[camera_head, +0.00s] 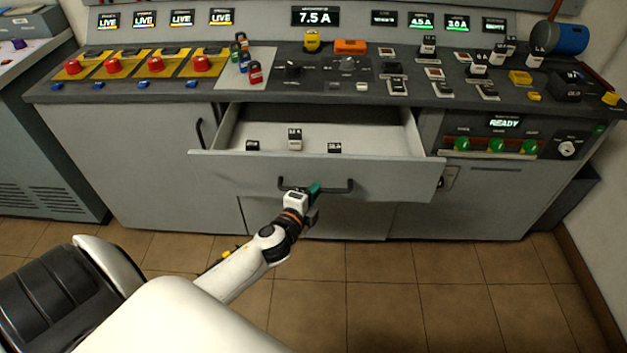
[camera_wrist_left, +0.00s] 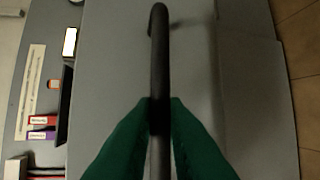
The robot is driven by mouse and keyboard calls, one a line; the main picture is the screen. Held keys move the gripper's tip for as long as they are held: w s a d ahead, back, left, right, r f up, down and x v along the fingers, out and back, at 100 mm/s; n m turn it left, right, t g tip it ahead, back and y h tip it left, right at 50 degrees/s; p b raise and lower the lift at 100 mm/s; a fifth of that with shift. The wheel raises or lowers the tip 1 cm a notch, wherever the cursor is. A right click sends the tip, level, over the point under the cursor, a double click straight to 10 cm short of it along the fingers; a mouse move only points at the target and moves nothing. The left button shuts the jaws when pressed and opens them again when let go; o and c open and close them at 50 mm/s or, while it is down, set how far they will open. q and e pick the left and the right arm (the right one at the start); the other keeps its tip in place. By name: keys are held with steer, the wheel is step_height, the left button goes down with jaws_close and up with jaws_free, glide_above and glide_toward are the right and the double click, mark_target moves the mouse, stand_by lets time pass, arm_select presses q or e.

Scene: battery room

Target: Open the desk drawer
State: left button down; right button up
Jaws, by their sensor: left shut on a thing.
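The grey desk drawer (camera_head: 240,175) stands pulled out from the desk in the head view, with its inside showing. Several small black-and-white items lie in it, one of them a block (camera_head: 295,138) near the middle. The black bar handle (camera_head: 338,188) runs across the drawer front. My left gripper (camera_head: 314,190) is at the handle, shut on it. In the left wrist view the green fingers (camera_wrist_left: 160,120) close on both sides of the dark handle bar (camera_wrist_left: 160,50). My right gripper is not in view.
The desk top (camera_head: 150,95) above carries red buttons (camera_head: 113,65), switches and several small blocks. A cabinet door with a vertical handle (camera_head: 200,133) is left of the drawer. A panel with green knobs (camera_head: 496,146) is at the right. The tiled floor (camera_head: 400,300) in front is clear.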

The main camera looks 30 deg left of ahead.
arm_select(q)
steer(key=s, duration=0.1)
steer(key=s+d, duration=0.1)
steer(key=s, duration=0.1)
steer(key=s+d, duration=0.1)
steer(key=shift+s+d, duration=0.15)
steer(key=shift+d, duration=0.1)
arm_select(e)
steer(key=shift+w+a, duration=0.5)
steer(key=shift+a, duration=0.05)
arm_select(q)
steer(key=c, duration=1.5)
jaws_free()
steer(key=shift+o, duration=0.2)
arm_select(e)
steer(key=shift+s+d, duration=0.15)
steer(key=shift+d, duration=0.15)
